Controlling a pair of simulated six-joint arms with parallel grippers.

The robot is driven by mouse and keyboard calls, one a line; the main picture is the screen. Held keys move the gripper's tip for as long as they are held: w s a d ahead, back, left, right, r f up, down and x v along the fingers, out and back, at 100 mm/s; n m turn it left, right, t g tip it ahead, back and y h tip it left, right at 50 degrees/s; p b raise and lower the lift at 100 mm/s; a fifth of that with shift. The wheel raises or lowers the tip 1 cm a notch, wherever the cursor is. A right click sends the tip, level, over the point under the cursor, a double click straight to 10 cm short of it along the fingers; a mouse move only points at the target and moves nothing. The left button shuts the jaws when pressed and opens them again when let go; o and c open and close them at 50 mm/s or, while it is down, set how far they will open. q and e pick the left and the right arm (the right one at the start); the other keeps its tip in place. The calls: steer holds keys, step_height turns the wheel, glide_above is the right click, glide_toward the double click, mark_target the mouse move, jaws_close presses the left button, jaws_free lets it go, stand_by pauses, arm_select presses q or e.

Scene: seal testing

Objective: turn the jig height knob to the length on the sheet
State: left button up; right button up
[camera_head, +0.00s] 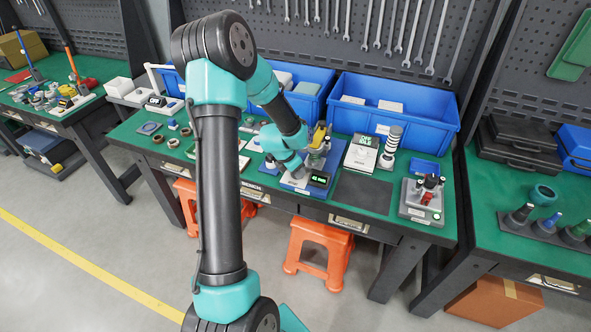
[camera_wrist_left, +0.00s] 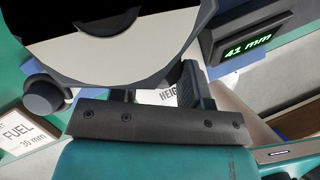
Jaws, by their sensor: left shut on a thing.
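The seal jig stands on a blue base (camera_head: 292,186) at the front of the green bench. Its display (camera_head: 319,180) reads 41 mm in the left wrist view (camera_wrist_left: 249,46). My left gripper (camera_head: 303,172) is down at the jig; its fingers (camera_wrist_left: 155,95) are shut on the height knob, which is mostly hidden between and behind them. A partly covered label (camera_wrist_left: 168,97) starting "HEIG" shows between the fingers. A sheet (camera_wrist_left: 20,133) at the left edge of the wrist view reads "FUEL" and "30 mm", partly cut off. My right gripper is not in view.
A scale-like device (camera_head: 361,154) and a striped cylinder (camera_head: 391,146) stand right of the jig. A dark mat (camera_head: 363,194) and a grey control unit (camera_head: 422,201) lie farther right. Blue bins (camera_head: 428,121) line the back. Several small rings lie on the bench's left part.

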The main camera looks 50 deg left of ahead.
arm_select(q)
steer(key=shift+m, duration=0.5)
steer(key=shift+m+g+h, duration=0.3)
steer(key=shift+m+h, duration=0.5)
steer(key=shift+m, duration=0.7)
steer(key=shift+a+f+m+g+h, duration=0.1)
steer(key=shift+m+g+h, duration=0.4)
steer(key=shift+m, duration=1.2)
steer(key=shift+c, duration=0.2)
